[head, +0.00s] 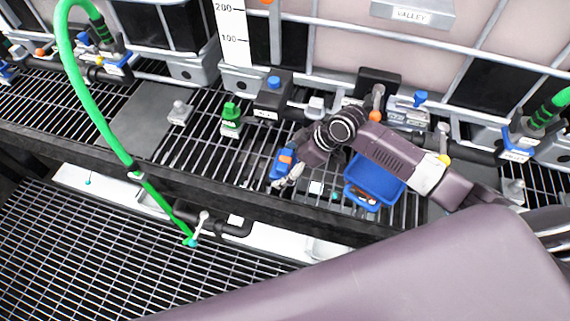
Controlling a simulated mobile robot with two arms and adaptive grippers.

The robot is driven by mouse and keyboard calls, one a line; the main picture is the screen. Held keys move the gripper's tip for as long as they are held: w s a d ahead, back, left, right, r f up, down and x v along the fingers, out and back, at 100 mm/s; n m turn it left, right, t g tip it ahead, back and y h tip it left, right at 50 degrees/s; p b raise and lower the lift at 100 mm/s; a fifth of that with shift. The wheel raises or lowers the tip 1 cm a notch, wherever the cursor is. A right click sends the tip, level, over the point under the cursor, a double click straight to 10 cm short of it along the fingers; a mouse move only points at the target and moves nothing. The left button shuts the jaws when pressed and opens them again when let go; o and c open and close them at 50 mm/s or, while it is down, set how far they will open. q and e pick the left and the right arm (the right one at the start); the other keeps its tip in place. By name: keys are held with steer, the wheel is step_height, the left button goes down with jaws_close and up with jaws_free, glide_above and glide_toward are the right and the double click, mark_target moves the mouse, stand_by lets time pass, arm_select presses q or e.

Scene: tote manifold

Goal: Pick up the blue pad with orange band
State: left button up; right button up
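The blue pad with orange band (278,168) is in the head view, just right of centre, at the front of the grated shelf. My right arm reaches in from the right, and its gripper (291,174) is at the pad's right side. The fingers look very close to the pad or touching it. They are small and partly hidden by the wrist and the pad, so I cannot tell whether they are closed on it. My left gripper is not in view.
A blue tray (358,196) with small items sits under my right forearm. A green valve block (231,121) and a grey one (179,112) stand on the shelf (130,110). A green hose (98,110) hangs over its front edge at left. Caged tanks stand behind.

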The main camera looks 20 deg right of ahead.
steer(key=c, duration=1.1)
steer(key=shift+r, duration=0.1)
steer(key=shift+w+r, duration=0.1)
steer(key=shift+r, duration=0.55)
steer(key=s+a+b, duration=0.2)
steer(key=s+a, duration=0.8)
steer(key=s, duration=0.5)
steer(key=shift+b, duration=0.35)
